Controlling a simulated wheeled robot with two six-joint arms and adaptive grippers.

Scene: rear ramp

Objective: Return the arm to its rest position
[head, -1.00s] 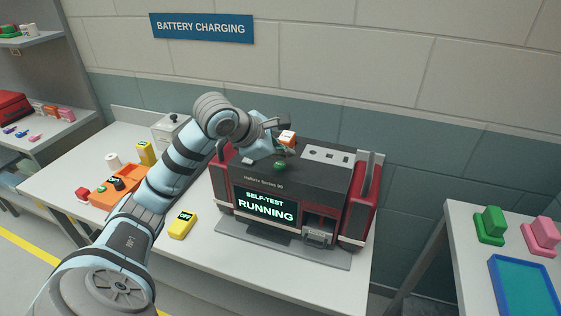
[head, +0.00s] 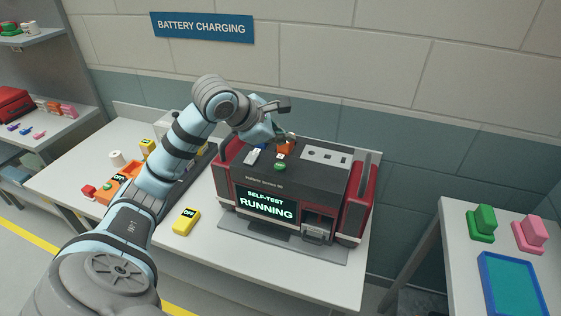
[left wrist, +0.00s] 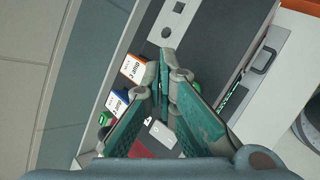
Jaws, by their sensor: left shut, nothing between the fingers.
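My left arm reaches in from the left, its wrist bent above the back of a black and red machine (head: 262,183). The machine's screen reads SELF-TEST RUNNING. My left gripper (head: 288,138) is small and partly hidden by its wrist in the head view. In the left wrist view its teal fingers (left wrist: 167,58) are shut with nothing between them, over the machine's dark top. An orange piece with a white label (head: 286,148) and a green one (head: 280,167) are on the machine's top, below the gripper. My right gripper is not in view.
A yellow meter (head: 185,222) lies on the table left of the machine. An orange meter (head: 104,193) is partly hidden by my arm. At the right, a second table holds a green block (head: 482,222), a pink block (head: 529,234) and a blue tray (head: 484,270). A wall stands behind.

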